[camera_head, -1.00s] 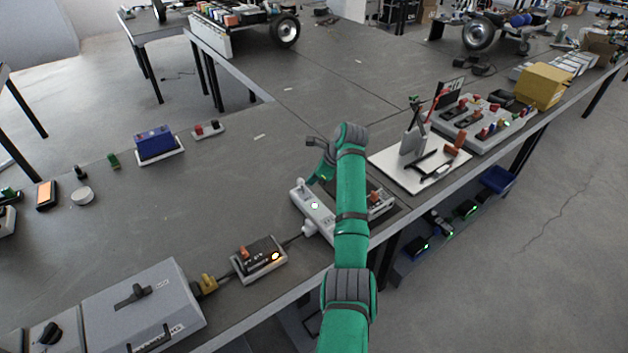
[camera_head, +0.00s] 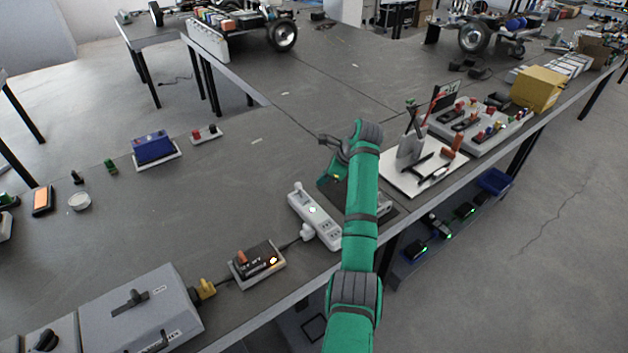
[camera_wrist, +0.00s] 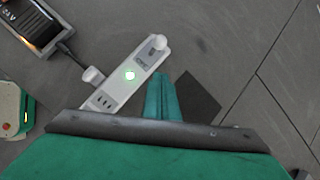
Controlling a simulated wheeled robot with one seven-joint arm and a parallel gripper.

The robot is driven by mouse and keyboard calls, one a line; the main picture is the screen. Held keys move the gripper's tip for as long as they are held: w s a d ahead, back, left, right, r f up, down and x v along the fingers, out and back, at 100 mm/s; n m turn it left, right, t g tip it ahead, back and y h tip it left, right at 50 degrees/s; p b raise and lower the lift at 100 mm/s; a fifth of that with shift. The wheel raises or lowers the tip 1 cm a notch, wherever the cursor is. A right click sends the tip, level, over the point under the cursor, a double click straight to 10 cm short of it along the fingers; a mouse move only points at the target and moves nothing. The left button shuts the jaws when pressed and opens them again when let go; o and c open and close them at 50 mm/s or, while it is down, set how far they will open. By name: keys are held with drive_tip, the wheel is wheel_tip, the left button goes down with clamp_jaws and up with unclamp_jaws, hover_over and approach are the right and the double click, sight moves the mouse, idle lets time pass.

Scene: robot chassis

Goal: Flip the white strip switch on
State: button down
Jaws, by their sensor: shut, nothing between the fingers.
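The white power strip (camera_head: 317,218) lies on the dark grey table, left of my arm in the head view. In the wrist view the strip (camera_wrist: 118,90) runs diagonally, with a round button (camera_wrist: 130,75) glowing green-white near its middle. It has sockets near its lower end and a white plug at its side. My gripper (camera_wrist: 161,80) shows in the wrist view as green fingers, shut and empty, just right of the strip. I cannot tell its height above the table.
A big grey box (camera_head: 140,307) is at lower left. A white board with tools (camera_head: 425,165) lies to the right. The table left of the strip is mostly clear.

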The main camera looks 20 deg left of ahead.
wheel_tip(320, 180, up, 9)
drive_tip(key=w+a, duration=0.1)
drive_tip(key=w, duration=0.1)
drive_tip(key=shift+w+a+r, duration=0.15)
drive_tip(key=shift+w+r, duration=0.05)
drive_tip(key=shift+w, duration=0.05)
